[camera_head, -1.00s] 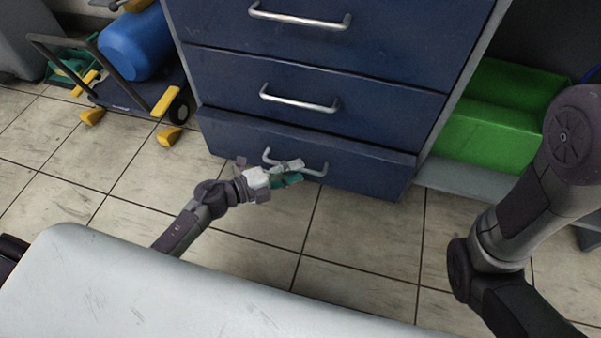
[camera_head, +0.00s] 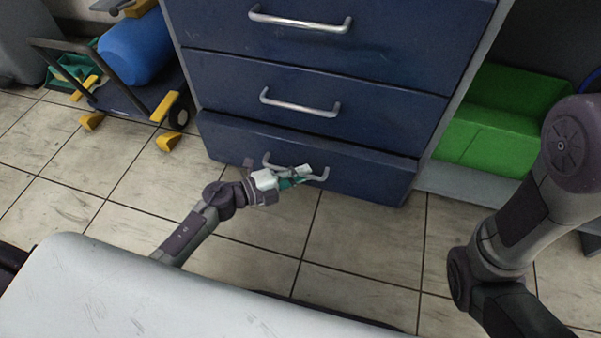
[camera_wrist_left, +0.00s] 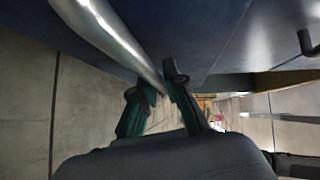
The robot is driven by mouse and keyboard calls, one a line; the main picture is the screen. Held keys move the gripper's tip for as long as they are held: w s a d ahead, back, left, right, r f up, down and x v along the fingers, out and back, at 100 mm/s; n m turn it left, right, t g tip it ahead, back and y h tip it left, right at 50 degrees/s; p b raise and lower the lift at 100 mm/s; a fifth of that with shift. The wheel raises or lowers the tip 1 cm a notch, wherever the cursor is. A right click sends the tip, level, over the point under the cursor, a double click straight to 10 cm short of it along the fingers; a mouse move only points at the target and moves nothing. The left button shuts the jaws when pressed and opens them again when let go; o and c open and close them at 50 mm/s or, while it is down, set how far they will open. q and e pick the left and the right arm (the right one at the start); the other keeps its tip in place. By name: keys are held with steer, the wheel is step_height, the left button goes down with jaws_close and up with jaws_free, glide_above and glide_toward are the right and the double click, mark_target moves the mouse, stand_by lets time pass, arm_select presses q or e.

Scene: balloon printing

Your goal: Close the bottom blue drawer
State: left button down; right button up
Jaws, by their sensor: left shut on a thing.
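The bottom blue drawer (camera_head: 355,178) is the lowest in a blue cabinet. Its front stands slightly out from the drawer above, with a narrow strip of its top edge showing. Its silver bar handle (camera_head: 318,176) is partly hidden by my left gripper (camera_head: 296,176). The gripper reaches in from the left and is shut on the handle. In the left wrist view, the handle (camera_wrist_left: 110,35) runs down to the green-padded fingers (camera_wrist_left: 160,92). My right gripper is not in view; only my right arm shows at the right.
The middle drawer (camera_head: 300,85) above looks closed. A trolley with a blue cylinder (camera_head: 135,45) stands on the left. A green bin (camera_head: 500,120) is on the right. A pale smooth surface (camera_head: 150,290) fills the lower left. The tiled floor before the cabinet is clear.

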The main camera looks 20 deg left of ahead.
arm_select(q)
steer(key=w, duration=0.3)
steer(key=shift+w, duration=0.55)
steer(key=c, duration=1.2)
jaws_free()
steer(key=shift+d, duration=0.1)
glide_toward(304, 162)
steer(key=shift+s+a, duration=0.5)
steer(key=shift+s, duration=0.05)
